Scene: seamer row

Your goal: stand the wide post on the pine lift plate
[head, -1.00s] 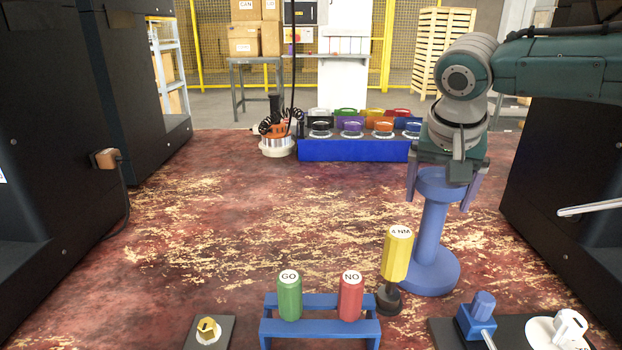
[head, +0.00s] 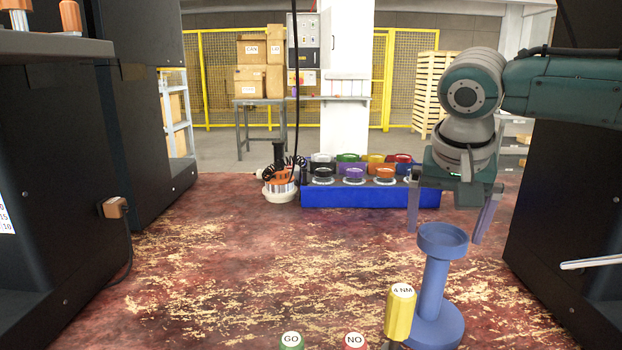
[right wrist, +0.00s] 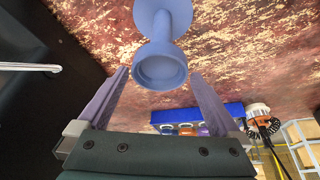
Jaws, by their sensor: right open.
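In the right wrist view the gripper (right wrist: 159,73) is empty and the cup (right wrist: 160,67) lies ahead between the fingertips. I cannot make out a pine lift plate. My left gripper is not in view.
A yellow 4 NM handle (head: 399,314) stands close left of the stand. Green GO (head: 290,341) and red NO (head: 355,341) pieces show at the bottom edge. A blue rack (head: 350,196) with several coloured items is behind.

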